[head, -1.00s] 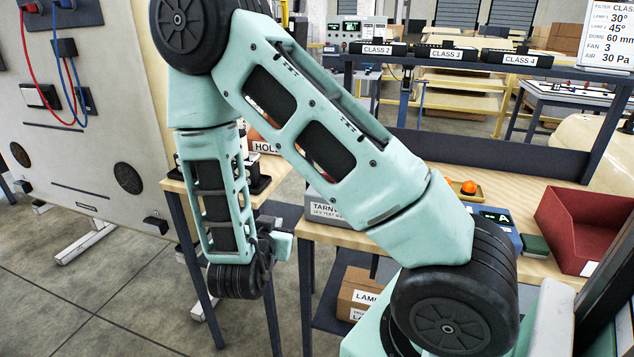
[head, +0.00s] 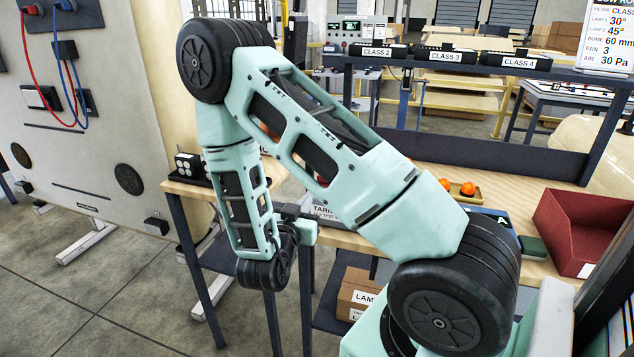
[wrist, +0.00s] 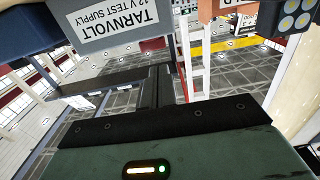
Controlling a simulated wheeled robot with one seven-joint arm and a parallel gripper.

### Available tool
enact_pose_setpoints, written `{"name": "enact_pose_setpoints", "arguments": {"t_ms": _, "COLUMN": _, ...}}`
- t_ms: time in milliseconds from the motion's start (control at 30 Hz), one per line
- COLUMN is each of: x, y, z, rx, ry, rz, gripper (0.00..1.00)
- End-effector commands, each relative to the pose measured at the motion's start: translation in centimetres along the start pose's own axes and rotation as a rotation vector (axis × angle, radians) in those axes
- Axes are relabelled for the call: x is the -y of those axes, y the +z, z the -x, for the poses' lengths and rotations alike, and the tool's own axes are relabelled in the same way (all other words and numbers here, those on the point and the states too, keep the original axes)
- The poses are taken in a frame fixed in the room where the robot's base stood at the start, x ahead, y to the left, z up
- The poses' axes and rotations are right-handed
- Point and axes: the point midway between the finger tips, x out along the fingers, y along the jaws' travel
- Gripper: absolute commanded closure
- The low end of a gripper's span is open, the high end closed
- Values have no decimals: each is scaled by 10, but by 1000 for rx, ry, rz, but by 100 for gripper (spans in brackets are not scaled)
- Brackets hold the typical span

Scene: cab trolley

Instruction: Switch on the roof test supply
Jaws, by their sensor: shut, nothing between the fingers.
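The roof test supply (wrist: 112,22) is a grey box labelled "TARNVOLT 12 V TEST SUPPLY". It shows upside down at the top left of the wrist view, cut by the edge. In the head view the supply (head: 322,212) sits at the bench's front edge, mostly hidden behind my arm. I cannot make out its switch. My gripper (wrist: 160,88) is shut and empty, its dark fingers together in the middle of the wrist view, apart from the supply in the picture.
A lamp block (head: 188,165) stands on the left bench, beside the panel. A small tray (head: 460,197) with orange balls, a dark green block (head: 532,248) and a red bin (head: 585,228) are on the right bench. A carton (head: 358,294) lies on the shelf below.

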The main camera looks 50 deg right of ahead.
Motion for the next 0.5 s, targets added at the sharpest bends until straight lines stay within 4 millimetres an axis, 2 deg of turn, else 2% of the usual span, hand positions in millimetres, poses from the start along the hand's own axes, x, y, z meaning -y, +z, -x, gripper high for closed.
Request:
{"name": "enact_pose_setpoints", "arguments": {"t_ms": 100, "x": -2, "y": -3, "z": -27, "rx": 0, "ry": 6, "rz": 1, "gripper": 100}}
{"name": "enact_pose_setpoints", "arguments": {"t_ms": 300, "x": -2, "y": -3, "z": -65, "rx": -1, "ry": 4, "rz": 1, "gripper": 100}}
{"name": "enact_pose_setpoints", "arguments": {"t_ms": 500, "x": 0, "y": -2, "z": -89, "rx": 1, "ry": 1, "rz": 0, "gripper": 100}}
